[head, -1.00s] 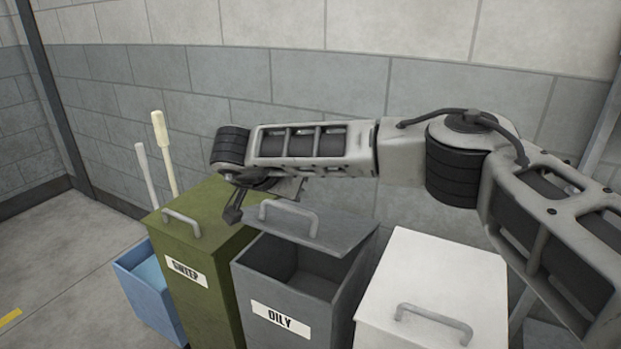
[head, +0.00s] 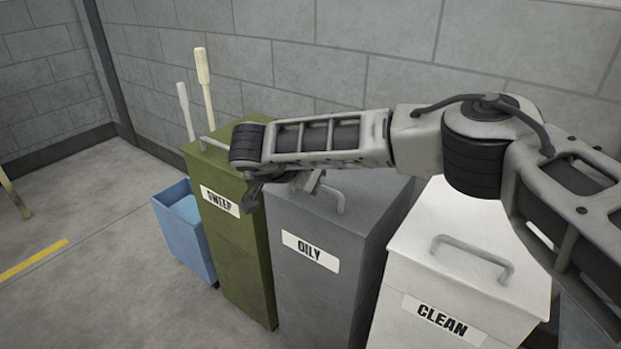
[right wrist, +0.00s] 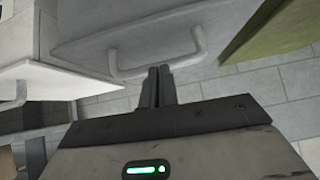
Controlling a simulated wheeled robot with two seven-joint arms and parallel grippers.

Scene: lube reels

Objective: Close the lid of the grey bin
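The grey bin (head: 325,275), labelled OILY, stands between the green and white bins. Its grey lid (head: 375,193) appears down over the top, with no dark opening visible. Part of the lid is hidden behind my right arm. The lid's handle (head: 328,194) shows just below my forearm; the right wrist view shows this handle (right wrist: 150,68) too. My right gripper (right wrist: 158,86) is shut, its fingers together and empty, close to the handle; I cannot tell whether they touch. In the head view the gripper (head: 252,198) is partly hidden under the wrist. My left gripper is not in view.
A green bin (head: 235,255) labelled SWEEP stands left, a white bin (head: 450,270) labelled CLEAN right, both with closed lids. A blue container (head: 185,235) and two pale handles (head: 204,85) stand further left. A block wall (head: 310,50) is behind; the left floor is mostly clear.

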